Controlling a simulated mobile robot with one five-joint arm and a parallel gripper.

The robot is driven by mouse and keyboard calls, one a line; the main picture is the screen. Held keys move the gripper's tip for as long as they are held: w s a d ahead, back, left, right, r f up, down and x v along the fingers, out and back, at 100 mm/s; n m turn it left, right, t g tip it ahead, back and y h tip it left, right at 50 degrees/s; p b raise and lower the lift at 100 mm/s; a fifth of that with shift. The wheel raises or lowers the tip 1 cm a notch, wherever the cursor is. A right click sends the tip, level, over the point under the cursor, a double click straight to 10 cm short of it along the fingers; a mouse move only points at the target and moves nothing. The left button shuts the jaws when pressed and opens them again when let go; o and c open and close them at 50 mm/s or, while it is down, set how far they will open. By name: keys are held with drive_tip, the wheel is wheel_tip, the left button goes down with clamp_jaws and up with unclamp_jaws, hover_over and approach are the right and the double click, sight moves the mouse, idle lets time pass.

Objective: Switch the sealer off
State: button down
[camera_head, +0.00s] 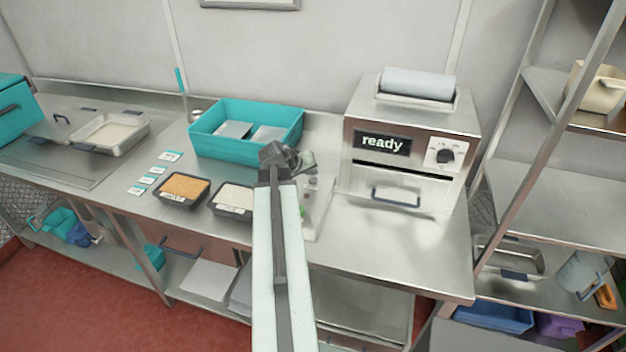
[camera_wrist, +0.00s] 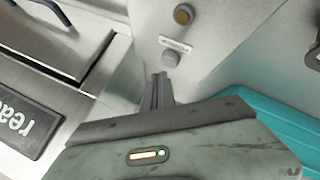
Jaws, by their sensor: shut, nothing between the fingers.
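The sealer (camera_head: 405,145) appears to be the steel machine with a roll on top, at the right of the counter. Its display (camera_head: 382,144) reads "ready" and shows upside down at the left in the wrist view (camera_wrist: 24,124). A dial (camera_head: 445,156) is on its front right. My gripper (camera_head: 300,160) is shut and empty, left of the sealer. In the wrist view my closed fingertips (camera_wrist: 160,77) are close to a grey round button (camera_wrist: 171,59) on a pale panel; contact cannot be told. A small label and a brown round button (camera_wrist: 183,14) lie beyond it.
A teal bin (camera_head: 222,151) stands behind and left of my gripper. Two black trays of food, tan (camera_head: 184,187) and white (camera_head: 234,197), sit to its left. The counter front right (camera_head: 400,245) is clear. A metal shelf rack (camera_head: 545,190) stands at the right.

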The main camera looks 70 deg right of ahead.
sight(311, 181)
idle(0.8)
drive_tip(key=shift+f+b, duration=0.4)
drive_tip(key=shift+f+b, duration=0.45)
idle(0.4)
idle(0.4)
drive_tip(key=shift+r+p, duration=0.85)
wheel_tip(311, 181, up, 5)
drive_tip(key=p, duration=0.5)
drive_tip(key=shift+r, duration=0.15)
drive_tip(key=shift+w, duration=0.1)
